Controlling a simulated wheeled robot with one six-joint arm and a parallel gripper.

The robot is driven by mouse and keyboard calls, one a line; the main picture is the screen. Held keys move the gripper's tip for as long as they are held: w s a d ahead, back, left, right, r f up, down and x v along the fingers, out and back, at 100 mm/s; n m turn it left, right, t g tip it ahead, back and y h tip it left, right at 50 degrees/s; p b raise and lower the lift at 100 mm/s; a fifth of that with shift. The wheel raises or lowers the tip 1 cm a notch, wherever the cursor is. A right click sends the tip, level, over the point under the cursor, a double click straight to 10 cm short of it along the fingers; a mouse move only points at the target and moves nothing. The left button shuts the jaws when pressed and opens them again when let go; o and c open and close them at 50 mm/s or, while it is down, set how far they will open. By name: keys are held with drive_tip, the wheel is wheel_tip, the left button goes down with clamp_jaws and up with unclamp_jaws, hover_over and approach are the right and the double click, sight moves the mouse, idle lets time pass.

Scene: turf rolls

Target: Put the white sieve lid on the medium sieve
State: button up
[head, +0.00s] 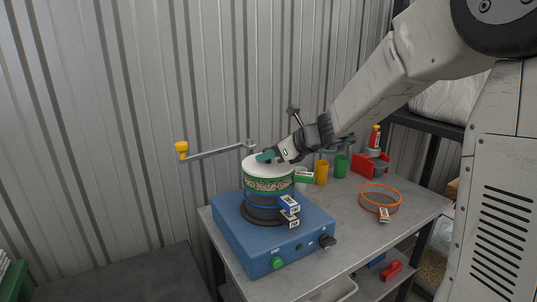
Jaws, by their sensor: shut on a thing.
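The white sieve lid (262,163) is at the top of a sieve stack on a blue shaker (240,252). The top sieve (268,185) has a green rim and speckled contents showing through its side; a darker sieve with a blue band (262,204) is below it. I cannot tell from the labels which one is medium. My gripper (266,156) reaches in from the right and is shut on the lid's upper side. The lid looks level and at the rim; whether it is fully seated is too small to tell.
An orange-rimmed sieve (380,197) lies on the grey table (345,225) at right. Yellow (321,172) and green (341,165) cups and a red holder (368,165) stand behind. A metal arm with a yellow knob (181,150) sticks out at left. The table's front right is clear.

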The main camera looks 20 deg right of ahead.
drive_tip(key=o, duration=1)
drive_tip(key=shift+f, duration=0.1)
drive_tip(key=shift+o, duration=0.2)
